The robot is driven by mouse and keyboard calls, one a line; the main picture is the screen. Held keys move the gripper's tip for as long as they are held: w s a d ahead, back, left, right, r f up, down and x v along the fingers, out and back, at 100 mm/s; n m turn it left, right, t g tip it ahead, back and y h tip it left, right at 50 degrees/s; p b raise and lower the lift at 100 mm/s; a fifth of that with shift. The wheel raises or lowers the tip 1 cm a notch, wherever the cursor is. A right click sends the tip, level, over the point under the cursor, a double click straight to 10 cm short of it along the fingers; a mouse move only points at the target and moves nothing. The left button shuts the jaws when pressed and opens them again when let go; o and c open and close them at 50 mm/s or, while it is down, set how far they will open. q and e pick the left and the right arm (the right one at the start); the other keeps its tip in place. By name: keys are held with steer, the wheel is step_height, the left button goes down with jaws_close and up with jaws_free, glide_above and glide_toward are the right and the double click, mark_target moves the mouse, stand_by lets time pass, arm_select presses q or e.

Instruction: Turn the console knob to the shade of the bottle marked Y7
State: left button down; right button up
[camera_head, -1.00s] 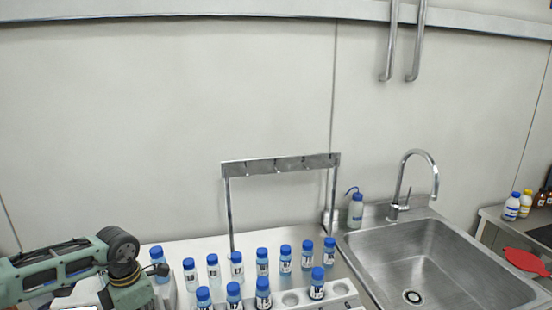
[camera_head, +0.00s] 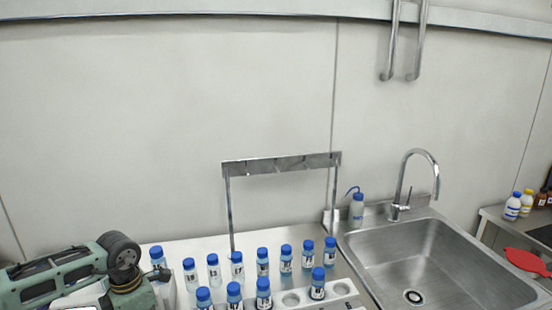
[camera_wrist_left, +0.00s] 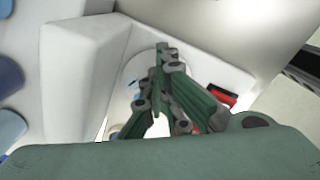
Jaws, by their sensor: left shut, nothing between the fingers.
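My left gripper (camera_wrist_left: 162,55) shows in the wrist view, its green and dark fingers shut and empty in front of a white housing (camera_wrist_left: 82,70). A red part (camera_wrist_left: 221,96) shows partly behind the fingers. I cannot make out the console knob; it may be hidden by the gripper. In the head view my left arm comes in at the lower left, but its fingers are not visible there. Several blue-capped bottles with pale to dark blue liquid stand upright in a white rack (camera_head: 340,289). Their labels are too small to read surely, so I cannot pick out Y7.
A metal frame (camera_head: 281,164) stands behind the bottles. A steel sink (camera_head: 440,262) with a tap (camera_head: 403,190) lies to the right, with a wash bottle (camera_head: 356,207) at its back left corner. White bottles (camera_head: 513,207) and a red item (camera_head: 526,261) are at far right.

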arm_select(q)
steer(key=shift+d, duration=0.2)
stand_by(0.6)
step_height(320, 180, up, 6)
steer(key=p, duration=0.3)
steer(key=shift+w+d, duration=0.1)
steer(key=shift+d+r, duration=0.1)
